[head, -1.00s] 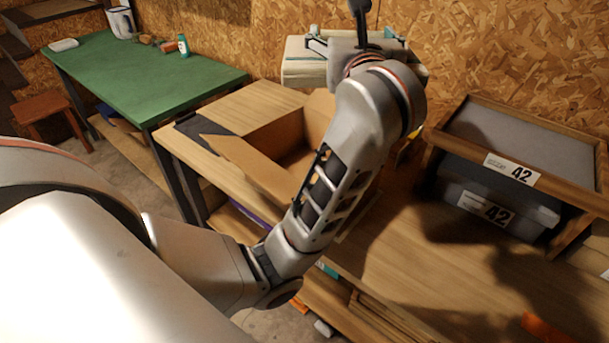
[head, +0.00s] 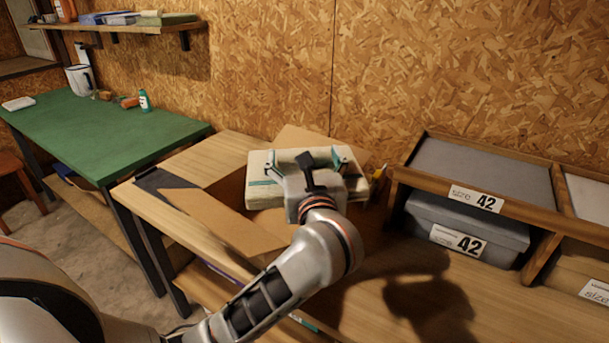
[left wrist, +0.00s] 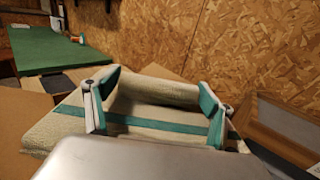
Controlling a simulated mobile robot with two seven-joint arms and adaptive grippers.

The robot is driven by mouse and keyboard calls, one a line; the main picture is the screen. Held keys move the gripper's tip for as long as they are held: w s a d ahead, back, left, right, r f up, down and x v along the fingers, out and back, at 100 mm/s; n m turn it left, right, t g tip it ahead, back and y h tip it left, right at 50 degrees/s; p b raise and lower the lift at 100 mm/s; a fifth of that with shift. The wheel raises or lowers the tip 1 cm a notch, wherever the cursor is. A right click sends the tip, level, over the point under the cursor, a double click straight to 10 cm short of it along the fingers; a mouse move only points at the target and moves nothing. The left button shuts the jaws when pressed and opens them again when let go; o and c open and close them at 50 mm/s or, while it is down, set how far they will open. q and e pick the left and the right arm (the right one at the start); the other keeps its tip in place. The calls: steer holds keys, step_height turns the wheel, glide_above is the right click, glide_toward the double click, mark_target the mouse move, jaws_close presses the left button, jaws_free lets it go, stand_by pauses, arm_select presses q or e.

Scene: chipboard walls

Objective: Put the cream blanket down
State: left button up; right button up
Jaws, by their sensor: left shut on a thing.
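The cream blanket (head: 262,194) is a folded, pale bundle with a teal stripe. In the head view it is at the cardboard box (head: 225,220), over the box's opening. Whether it touches the box is hidden. My left gripper (head: 307,160) is shut on the blanket from above. In the left wrist view the fingers of my left gripper (left wrist: 155,105) press on both sides of a raised fold of the blanket (left wrist: 155,92), and the stripe runs between them. My right gripper is not in view.
The box stands on a wooden bench (head: 225,155). The bench front right is clear.

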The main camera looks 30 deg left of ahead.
arm_select(q)
step_height(320, 180, down, 3)
steer(key=shift+f+b, duration=0.2)
steer(key=shift+b, duration=0.1)
steer(key=shift+f, duration=0.25)
steer(key=shift+f, duration=0.1)
steer(key=shift+f, duration=0.15)
steer(key=o, duration=1.2)
